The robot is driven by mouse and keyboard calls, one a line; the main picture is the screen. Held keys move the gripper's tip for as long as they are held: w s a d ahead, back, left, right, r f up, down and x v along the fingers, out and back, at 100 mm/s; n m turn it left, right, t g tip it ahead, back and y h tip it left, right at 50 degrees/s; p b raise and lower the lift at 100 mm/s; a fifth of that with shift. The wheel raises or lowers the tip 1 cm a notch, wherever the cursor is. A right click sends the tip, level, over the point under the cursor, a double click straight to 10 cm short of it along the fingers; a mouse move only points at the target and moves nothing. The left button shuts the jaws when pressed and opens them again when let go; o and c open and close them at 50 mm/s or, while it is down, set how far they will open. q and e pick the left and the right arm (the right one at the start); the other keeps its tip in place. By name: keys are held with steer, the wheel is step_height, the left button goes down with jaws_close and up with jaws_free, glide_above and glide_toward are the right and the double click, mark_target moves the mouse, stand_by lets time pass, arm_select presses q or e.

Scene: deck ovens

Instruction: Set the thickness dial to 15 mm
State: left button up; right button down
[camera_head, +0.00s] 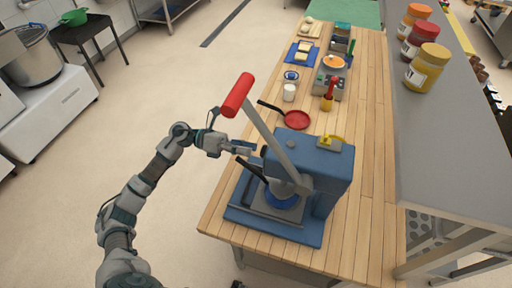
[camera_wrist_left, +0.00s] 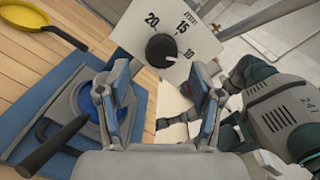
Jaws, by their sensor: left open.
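The thickness dial (camera_wrist_left: 161,50) is a black round knob on a pale plate (camera_wrist_left: 205,42) marked 20 and 15, with a smaller mark at its lower right. Which mark the knob points to is too small to tell. The dial belongs to the blue press (camera_head: 325,172), which has a long lever with a red handle. My left gripper (camera_wrist_left: 163,78) is open, its fingers on either side below the knob, apparently not touching it. In the head view, my left gripper (camera_head: 238,148) is at the left side of the press. My right gripper is not in view.
The press stands at the near end of a wooden table (camera_head: 368,130). A red pan (camera_head: 296,119), a white cup (camera_head: 289,92) and trays lie farther back. A grey shelf (camera_head: 440,140) with jars (camera_head: 428,66) runs along the right.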

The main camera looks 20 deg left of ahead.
mark_target(262, 151)
arm_select(q)
steer(key=shift+d+r, duration=0.1)
steer(key=shift+d, duration=2.1)
steer(key=shift+a, duration=0.2)
steer(key=c, duration=0.7)
steer(key=shift+a, duration=0.35)
steer(key=c, duration=0.4)
